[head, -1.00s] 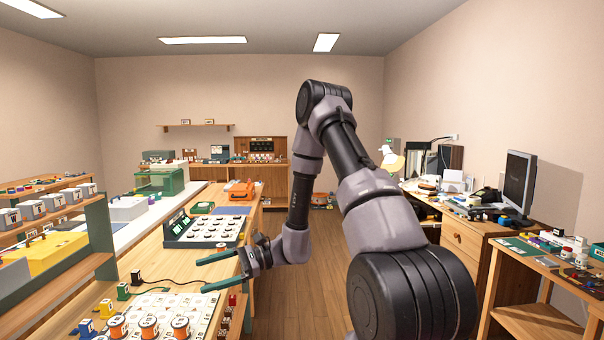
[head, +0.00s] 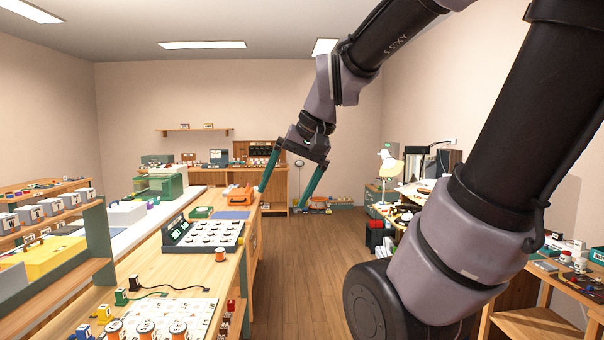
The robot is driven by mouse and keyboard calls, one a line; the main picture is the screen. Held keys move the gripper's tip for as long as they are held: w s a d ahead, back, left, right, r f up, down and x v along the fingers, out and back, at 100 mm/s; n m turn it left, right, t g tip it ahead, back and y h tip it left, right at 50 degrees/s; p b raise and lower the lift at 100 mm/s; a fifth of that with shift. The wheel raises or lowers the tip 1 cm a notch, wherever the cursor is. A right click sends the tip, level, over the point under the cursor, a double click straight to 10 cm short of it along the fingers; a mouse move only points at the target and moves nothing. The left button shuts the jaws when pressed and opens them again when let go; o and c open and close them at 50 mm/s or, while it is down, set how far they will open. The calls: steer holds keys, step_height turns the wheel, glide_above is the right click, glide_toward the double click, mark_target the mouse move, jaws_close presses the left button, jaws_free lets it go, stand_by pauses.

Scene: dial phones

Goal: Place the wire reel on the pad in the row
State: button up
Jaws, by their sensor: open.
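A wire reel with an orange winding (head: 220,255) stands alone and upright on the wooden bench, near its right edge. In front of it, three similar orange reels (head: 147,330) stand in a row on a white patterned sheet (head: 190,305), partly cut off by the bottom of the picture. I cannot make out a separate empty pad in that row. My gripper (head: 282,200) is open and empty, its two green fingers spread and pointing down. It appears raised and beyond the lone reel, near the bench's far right edge.
A panel with rows of dark round pieces (head: 212,234) lies behind the lone reel. An orange phone (head: 239,193) and a blue mat (head: 231,215) lie farther back. Floor (head: 300,275) is clear right of the bench.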

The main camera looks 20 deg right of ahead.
steer(key=s+d+r+t, duration=0.1)
steer(key=s+d+r+t+h, duration=0.1)
steer(key=r, duration=0.1)
steer(key=shift+d, duration=0.3)
stand_by(1.1)
